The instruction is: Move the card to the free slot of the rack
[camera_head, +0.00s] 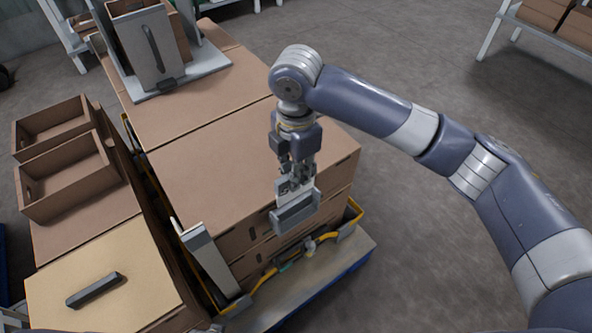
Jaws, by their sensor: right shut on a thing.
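My right gripper (297,182) points down above the near right part of the brown cartons. It is shut on a small flat piece with a pale upper part and a grey lower bar (297,211), seemingly the card. The piece hangs in front of the cartons' near side; I cannot tell how far apart they are. A grey stand (207,70) with upright panels is on the cartons at the back left. I cannot tell whether it is the rack, and no free slot is clear. My left gripper is not in view.
Brown cartons (215,165) fill the middle. Open boxes (66,190) and a tan carton with a dark handle (95,290) are at left. A pale upright post (208,262) and yellow rail (262,281) edge the load.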

